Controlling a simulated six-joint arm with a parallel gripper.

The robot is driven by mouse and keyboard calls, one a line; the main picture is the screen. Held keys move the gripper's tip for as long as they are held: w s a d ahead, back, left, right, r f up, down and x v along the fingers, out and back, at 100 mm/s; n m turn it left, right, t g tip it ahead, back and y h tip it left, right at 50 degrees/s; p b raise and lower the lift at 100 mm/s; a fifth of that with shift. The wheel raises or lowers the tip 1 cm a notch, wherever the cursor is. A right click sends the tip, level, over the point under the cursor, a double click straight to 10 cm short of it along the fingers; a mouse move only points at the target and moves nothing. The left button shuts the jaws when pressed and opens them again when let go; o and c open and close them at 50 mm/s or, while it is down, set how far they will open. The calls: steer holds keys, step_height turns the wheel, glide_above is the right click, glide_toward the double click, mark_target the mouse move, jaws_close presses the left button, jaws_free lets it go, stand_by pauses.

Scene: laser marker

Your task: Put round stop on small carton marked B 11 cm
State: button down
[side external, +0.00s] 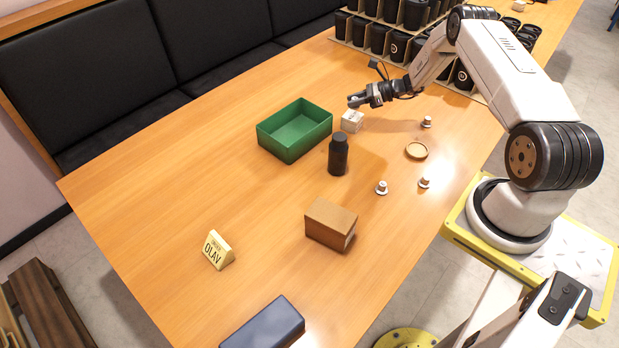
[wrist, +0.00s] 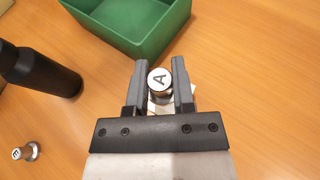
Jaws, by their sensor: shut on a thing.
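My gripper (side external: 356,100) is low over the far part of the table. In the wrist view my gripper (wrist: 159,72) is shut on a round metal stop with a white top marked A (wrist: 159,81). A small white carton (side external: 352,122) stands just below the gripper in the side view. In the wrist view the white carton (wrist: 188,103) shows partly behind the stop and fingers. I cannot read its marking, nor tell whether the stop touches it. Other similar round pieces stand at the right (side external: 427,122), (side external: 381,188), (side external: 424,183); one shows lower left in the wrist view (wrist: 28,152).
A green open bin (side external: 277,145) stands left of the carton, with a black bottle (side external: 338,156) in front. A wooden dish (side external: 416,150), brown box (side external: 331,226), name sign (side external: 218,250) and blue case (side external: 264,324) are on the table. Racks of black cups stand behind.

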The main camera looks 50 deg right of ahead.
mark_target(354, 108)
steer(key=shift+w+f, duration=0.2)
steer(key=shift+f, duration=1.5)
steer(key=shift+f, duration=0.15)
steer(key=shift+c, duration=2.4)
jaws_free()
steer(key=shift+s+d+r, duration=0.15)
steer(key=shift+r, duration=0.05)
steer(key=v, duration=1.1)
steer(key=shift+s+d, duration=0.2)
steer(key=shift+s, duration=0.1)
